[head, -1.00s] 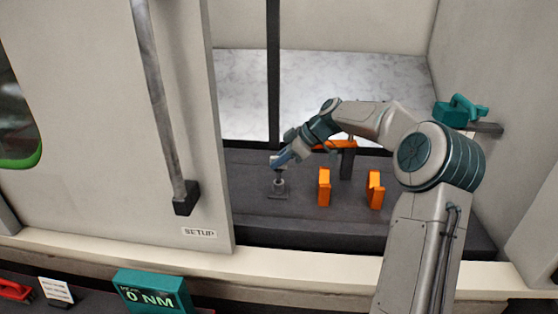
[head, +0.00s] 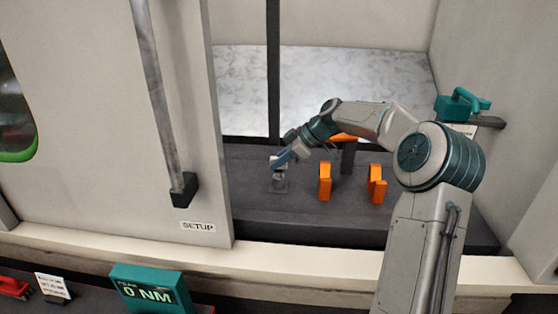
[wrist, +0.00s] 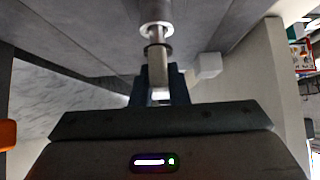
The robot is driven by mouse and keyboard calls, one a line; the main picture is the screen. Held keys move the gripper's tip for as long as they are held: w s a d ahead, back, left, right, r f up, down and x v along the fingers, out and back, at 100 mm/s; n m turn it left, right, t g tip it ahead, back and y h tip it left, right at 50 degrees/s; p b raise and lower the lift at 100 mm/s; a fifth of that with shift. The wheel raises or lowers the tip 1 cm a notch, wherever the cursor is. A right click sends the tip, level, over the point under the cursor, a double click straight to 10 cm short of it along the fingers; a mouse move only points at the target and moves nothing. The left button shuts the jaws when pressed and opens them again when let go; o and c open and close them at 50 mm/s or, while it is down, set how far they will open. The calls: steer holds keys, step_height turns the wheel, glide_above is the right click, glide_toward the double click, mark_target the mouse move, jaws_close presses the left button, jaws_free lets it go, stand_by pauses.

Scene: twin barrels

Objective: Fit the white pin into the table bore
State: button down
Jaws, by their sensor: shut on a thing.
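My gripper (head: 278,163) is over the dark table in the bay, pointing down and left. In the wrist view my gripper (wrist: 158,90) is shut on the pale pin (wrist: 158,70), which stretches away from the fingers. A dark ring lies around the pin, and beyond it is a bright round collar (wrist: 156,30) with a grey cylinder behind. In the head view a small grey fixture (head: 279,187) with a square base stands on the table just under my gripper. The bore's opening is hidden, and I cannot tell whether the pin is inside it.
Two orange blocks (head: 324,182) (head: 376,184) stand upright on the table, right of the fixture. An orange-topped dark post (head: 348,155) is partly behind my arm. A sliding door with a long handle (head: 160,100) closes the left side. A teal tool (head: 462,104) sits on a shelf at right.

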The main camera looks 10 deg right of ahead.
steer(key=shift+f+b, duration=0.75)
steer(key=shift+f, duration=0.15)
steer(key=c, duration=1.3)
jaws_free()
steer(key=shift+d, duration=0.1)
steer(key=v, duration=1.3)
steer(key=shift+d+r+b, duration=0.15)
steer(key=shift+r+b, duration=0.1)
steer(key=shift+b, duration=0.05)
steer(key=shift+s, duration=0.1)
